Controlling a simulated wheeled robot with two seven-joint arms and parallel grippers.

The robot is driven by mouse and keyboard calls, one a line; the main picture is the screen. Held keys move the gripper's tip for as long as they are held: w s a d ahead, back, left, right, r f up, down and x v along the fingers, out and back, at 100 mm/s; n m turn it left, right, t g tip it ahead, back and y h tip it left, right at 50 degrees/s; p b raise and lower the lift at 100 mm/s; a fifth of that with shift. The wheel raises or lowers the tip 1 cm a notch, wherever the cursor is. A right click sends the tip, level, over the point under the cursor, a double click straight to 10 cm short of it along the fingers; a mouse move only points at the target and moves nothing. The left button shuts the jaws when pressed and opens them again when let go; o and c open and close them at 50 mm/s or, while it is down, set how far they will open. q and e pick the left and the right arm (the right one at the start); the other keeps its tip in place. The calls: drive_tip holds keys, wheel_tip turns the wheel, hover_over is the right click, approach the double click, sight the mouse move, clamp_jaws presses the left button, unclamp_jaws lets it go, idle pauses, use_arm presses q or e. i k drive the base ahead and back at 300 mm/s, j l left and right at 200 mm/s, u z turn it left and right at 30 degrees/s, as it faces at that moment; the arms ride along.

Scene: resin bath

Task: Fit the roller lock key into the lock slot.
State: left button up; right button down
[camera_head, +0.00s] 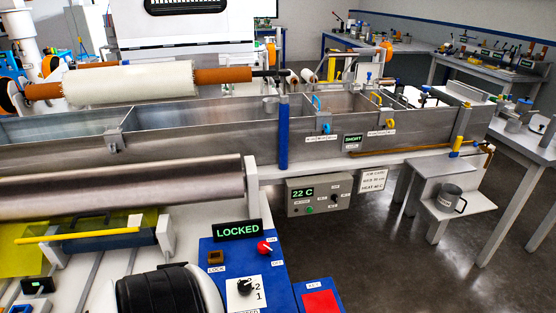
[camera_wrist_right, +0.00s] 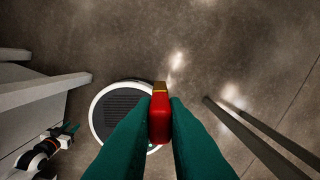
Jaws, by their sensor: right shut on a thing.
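My right gripper (camera_wrist_right: 160,105) has dark green fingers and is shut on a red key (camera_wrist_right: 160,121) with a gold-coloured tip. In the head view, a small brown block (camera_head: 216,257) with a dark opening sits on the blue control panel (camera_head: 232,281), above a label that seems to read LOCK. A display (camera_head: 237,230) behind it reads LOCKED in green. My left gripper (camera_wrist_right: 71,129) shows small at the lower left of the right wrist view, its green fingers apart and empty.
A red knob (camera_head: 265,248) and a selector dial (camera_head: 245,287) share the panel. A large metal roller (camera_head: 130,186) lies behind it, with the steel bath (camera_head: 220,136) beyond. A mug (camera_head: 449,198) stands on the step at right.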

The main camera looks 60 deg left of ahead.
sight(228, 262)
drive_tip(key=i+l+z, duration=0.25)
drive_tip(key=i, duration=0.4)
drive_tip(key=i+u, duration=0.2)
drive_tip(key=u, duration=0.25)
drive_tip(key=i+u, duration=0.2)
drive_tip(key=u, duration=0.25)
drive_tip(key=i+u, duration=0.15)
drive_tip(key=u, duration=0.3)
drive_tip(key=i+u, duration=0.1)
drive_tip(key=u, duration=0.35)
drive_tip(key=l+u, duration=0.1)
drive_tip(key=u, duration=0.35)
drive_tip(key=i+l+u, duration=0.15)
drive_tip(key=u, duration=0.3)
drive_tip(key=l+u, duration=0.1)
drive_tip(key=u, duration=0.35)
drive_tip(key=l+u, duration=0.15)
drive_tip(key=u, duration=0.3)
drive_tip(key=i, duration=0.05)
